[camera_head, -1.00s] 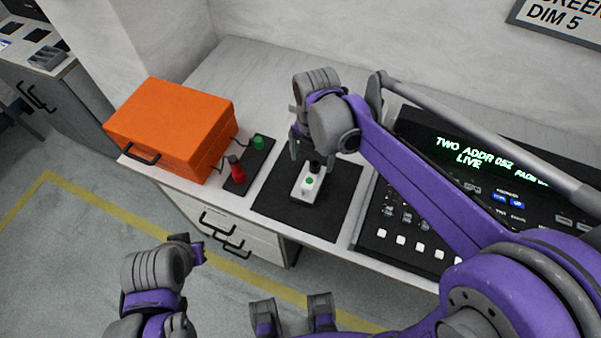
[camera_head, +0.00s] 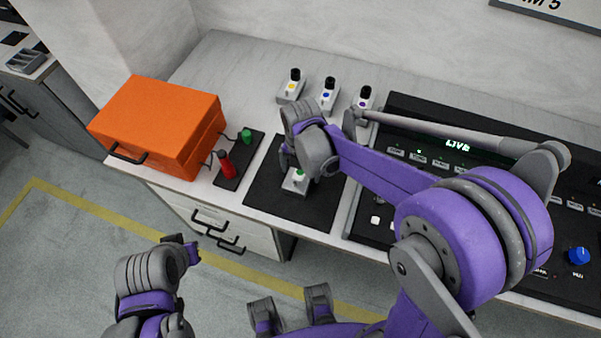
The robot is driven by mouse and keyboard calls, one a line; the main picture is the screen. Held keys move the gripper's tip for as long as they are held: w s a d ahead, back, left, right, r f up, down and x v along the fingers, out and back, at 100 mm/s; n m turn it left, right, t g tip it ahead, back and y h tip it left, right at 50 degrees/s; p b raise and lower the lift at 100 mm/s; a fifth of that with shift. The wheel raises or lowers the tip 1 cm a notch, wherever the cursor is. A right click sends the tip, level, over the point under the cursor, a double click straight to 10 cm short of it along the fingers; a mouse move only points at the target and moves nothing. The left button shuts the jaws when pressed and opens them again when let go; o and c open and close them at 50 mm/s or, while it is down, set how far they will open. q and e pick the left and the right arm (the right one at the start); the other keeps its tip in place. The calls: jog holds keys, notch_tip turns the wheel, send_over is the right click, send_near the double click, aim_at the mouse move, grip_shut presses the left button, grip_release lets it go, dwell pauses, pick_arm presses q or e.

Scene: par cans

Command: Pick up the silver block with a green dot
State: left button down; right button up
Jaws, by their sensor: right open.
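The silver block with a green dot (camera_head: 295,183) stands on the black mat (camera_head: 262,196), its upper part covered by my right gripper. My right gripper (camera_head: 297,163) is open and reaches down over the block from above; its fingertips are partly hidden behind its own wrist. I cannot tell whether they touch the block. My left gripper (camera_head: 188,250) is at the lower left, over the floor and away from the table; its jaws are not clear.
Similar blocks with a yellow dot (camera_head: 290,90), a blue dot (camera_head: 327,97) and a purple-blue dot (camera_head: 362,102) stand at the back. An orange case (camera_head: 155,120) and a black strip with red and green plugs (camera_head: 240,160) are left. A lighting console (camera_head: 440,125) is right.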

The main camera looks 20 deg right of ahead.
jog(key=shift+c, duration=0.3)
grip_shut()
